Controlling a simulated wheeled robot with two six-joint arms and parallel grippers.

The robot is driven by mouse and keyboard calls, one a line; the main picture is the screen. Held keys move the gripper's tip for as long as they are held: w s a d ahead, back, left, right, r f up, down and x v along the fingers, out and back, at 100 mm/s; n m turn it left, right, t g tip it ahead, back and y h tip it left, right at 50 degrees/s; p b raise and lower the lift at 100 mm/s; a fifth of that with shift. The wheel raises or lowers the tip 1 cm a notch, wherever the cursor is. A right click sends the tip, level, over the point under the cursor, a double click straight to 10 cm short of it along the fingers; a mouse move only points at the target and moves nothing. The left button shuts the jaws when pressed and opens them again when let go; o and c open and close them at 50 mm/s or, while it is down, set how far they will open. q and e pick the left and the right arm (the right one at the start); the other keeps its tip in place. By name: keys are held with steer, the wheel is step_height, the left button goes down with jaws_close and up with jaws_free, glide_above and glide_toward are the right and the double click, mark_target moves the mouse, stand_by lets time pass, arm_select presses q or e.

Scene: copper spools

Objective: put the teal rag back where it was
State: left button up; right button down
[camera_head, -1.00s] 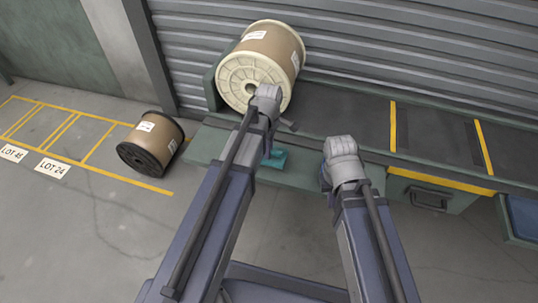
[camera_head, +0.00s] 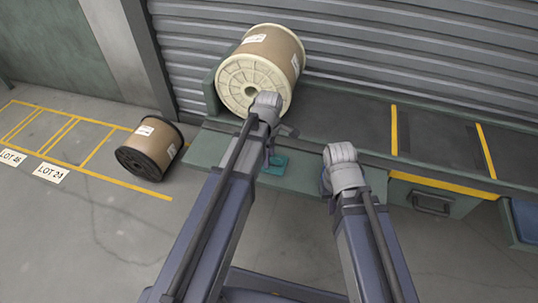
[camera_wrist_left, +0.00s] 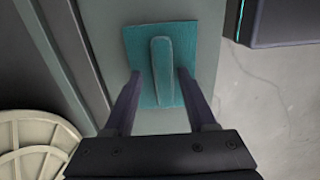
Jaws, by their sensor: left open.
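The teal rag (camera_head: 276,165) lies on the green front ledge of the bench, partly behind my left arm in the head view. In the left wrist view the rag (camera_wrist_left: 142,49) is a flat square with a raised fold along its middle. My left gripper (camera_wrist_left: 159,74) is open, its two fingers on either side of the fold and over the rag. I cannot tell whether the fingers touch the cloth. In the head view the left gripper (camera_head: 279,146) is largely hidden by its own wrist. My right gripper is hidden behind its arm.
A large cream-flanged copper spool (camera_head: 262,70) stands on the bench (camera_head: 345,120) behind my left wrist. A smaller black-flanged spool (camera_head: 150,147) lies on the floor at left, near yellow lines and lot labels. A drawer (camera_head: 433,200) is at right. The bench's right part is clear.

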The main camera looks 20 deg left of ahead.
arm_select(q)
step_height(320, 180, up, 12)
steer(key=p, duration=1.2)
steer(key=shift+r, duration=0.2)
arm_select(e)
step_height(320, 180, up, 12)
steer(key=shift+r, duration=0.15)
steer(key=shift+a, duration=0.1)
